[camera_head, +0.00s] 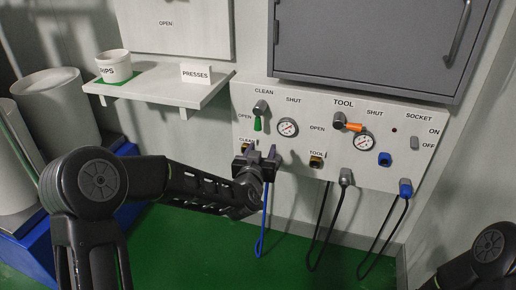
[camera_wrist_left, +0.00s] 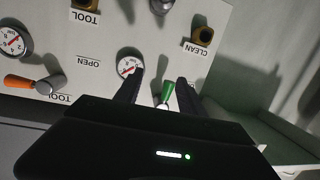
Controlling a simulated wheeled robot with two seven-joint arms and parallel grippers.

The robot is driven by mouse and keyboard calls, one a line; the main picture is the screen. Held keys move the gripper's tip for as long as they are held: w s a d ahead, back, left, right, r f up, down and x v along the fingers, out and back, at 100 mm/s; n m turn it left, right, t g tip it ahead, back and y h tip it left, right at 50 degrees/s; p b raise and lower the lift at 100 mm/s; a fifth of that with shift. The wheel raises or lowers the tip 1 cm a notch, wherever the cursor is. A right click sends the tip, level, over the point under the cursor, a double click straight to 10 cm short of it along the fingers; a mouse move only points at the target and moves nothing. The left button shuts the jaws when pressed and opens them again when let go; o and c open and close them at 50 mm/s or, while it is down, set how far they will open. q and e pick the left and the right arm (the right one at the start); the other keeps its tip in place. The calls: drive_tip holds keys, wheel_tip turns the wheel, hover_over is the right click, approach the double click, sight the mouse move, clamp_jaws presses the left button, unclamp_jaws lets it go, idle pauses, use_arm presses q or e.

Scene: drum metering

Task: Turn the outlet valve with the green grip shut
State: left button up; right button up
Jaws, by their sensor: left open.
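The outlet valve (camera_head: 260,106) marked CLEAN sits at the upper left of the white panel, with OPEN printed to its left and SHUT to its right. Its green grip (camera_head: 258,125) hangs downward from the knob. My left gripper (camera_head: 262,152) is open just below the green grip, its fingers pointing at the panel. In the left wrist view the green grip (camera_wrist_left: 167,92) appears between the two spread fingers (camera_wrist_left: 158,88); I cannot tell whether either touches it. My right gripper is out of view.
A TOOL valve with an orange grip (camera_head: 355,127) sits to the right. Gauges (camera_head: 288,127) and a blue hose (camera_head: 264,225) are close by. A grey cabinet (camera_head: 375,40) overhangs the panel, and a shelf (camera_head: 165,84) with a cup (camera_head: 114,66) projects at left.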

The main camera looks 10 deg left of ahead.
sight(257, 124)
use_arm(q)
drive_tip(key=shift+n+t+y, duration=0.3)
drive_tip(key=shift+t+y, duration=0.5)
drive_tip(key=shift+y, duration=0.1)
drive_tip(key=a+r+b, duration=0.1)
drive_tip(key=r, duration=0.1)
drive_tip(key=w+a+r, duration=0.1)
drive_tip(key=r, duration=0.1)
drive_tip(key=shift+w+a+b, duration=0.15)
drive_tip(key=shift+w+b, duration=0.05)
drive_tip(key=shift+b, duration=0.2)
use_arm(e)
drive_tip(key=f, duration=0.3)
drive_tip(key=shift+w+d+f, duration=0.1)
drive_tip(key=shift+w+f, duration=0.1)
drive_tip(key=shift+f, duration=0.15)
use_arm(q)
drive_tip(key=shift+w, duration=0.1)
drive_tip(key=shift+w, duration=0.25)
drive_tip(key=w, duration=0.2)
drive_tip(key=w+b, duration=0.1)
drive_tip(key=w, duration=0.1)
drive_tip(key=w+a, duration=0.1)
drive_tip(key=w, duration=0.2)
drive_tip(key=shift+b, duration=0.35)
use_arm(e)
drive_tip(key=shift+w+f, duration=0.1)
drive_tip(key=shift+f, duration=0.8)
use_arm(q)
drive_tip(key=shift+c, duration=0.5)
